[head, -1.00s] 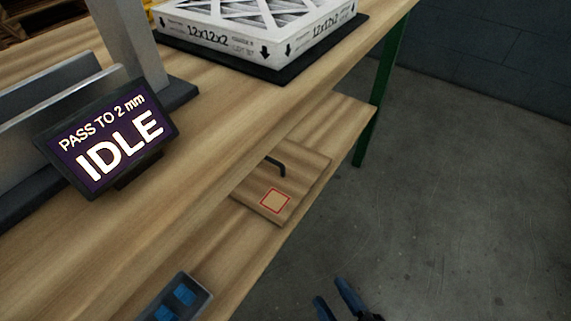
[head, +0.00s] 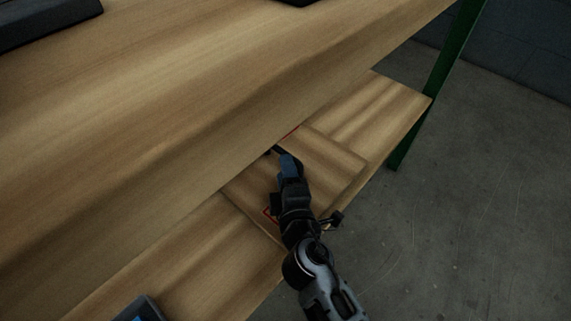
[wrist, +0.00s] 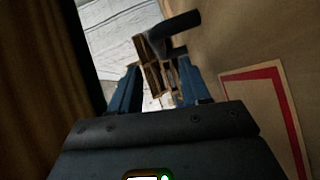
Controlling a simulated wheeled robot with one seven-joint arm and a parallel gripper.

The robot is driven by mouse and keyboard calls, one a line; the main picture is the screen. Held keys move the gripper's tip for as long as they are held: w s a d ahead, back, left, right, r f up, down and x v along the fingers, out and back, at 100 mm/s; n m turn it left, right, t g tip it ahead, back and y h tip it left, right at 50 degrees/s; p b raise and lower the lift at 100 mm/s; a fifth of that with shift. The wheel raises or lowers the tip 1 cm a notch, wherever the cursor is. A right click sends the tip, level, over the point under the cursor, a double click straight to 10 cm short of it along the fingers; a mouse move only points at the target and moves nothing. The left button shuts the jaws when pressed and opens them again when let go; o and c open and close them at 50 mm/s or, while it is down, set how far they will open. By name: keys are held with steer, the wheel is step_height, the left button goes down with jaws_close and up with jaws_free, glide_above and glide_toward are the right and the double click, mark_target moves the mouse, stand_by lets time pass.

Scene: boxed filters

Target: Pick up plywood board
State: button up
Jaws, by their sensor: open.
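The plywood board (head: 338,172) lies flat on the lower shelf, partly hidden by the upper bench top and my arm. Its dark handle (head: 277,150) just shows at the bench edge. In the wrist view the board (wrist: 245,45) fills the right side, with a red-outlined square (wrist: 262,72) and the dark handle (wrist: 178,36) standing out from it. My gripper (head: 287,160) is over the board, close to the handle. In the wrist view its blue fingers (wrist: 158,78) are apart, with the handle just beyond their tips. I cannot tell whether the handle is between them.
The upper bench top (head: 180,110) overhangs the lower shelf (head: 375,110) close beside my gripper. A green table leg (head: 437,85) stands at the right. A dark box with blue contents (head: 140,308) is at the bottom left. The floor (head: 470,220) on the right is clear.

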steer(key=shift+d+b+x, duration=0.15)
steer(key=shift+b+x, duration=0.15)
steer(key=shift+x, duration=1.05)
steer(key=shift+d+b+x, duration=0.15)
steer(key=shift+b+x, duration=0.1)
steer(key=shift+x, duration=1.1)
steer(key=shift+f, duration=0.2)
steer(key=shift+c, duration=0.3)
jaws_close()
steer(key=shift+r, duration=0.1)
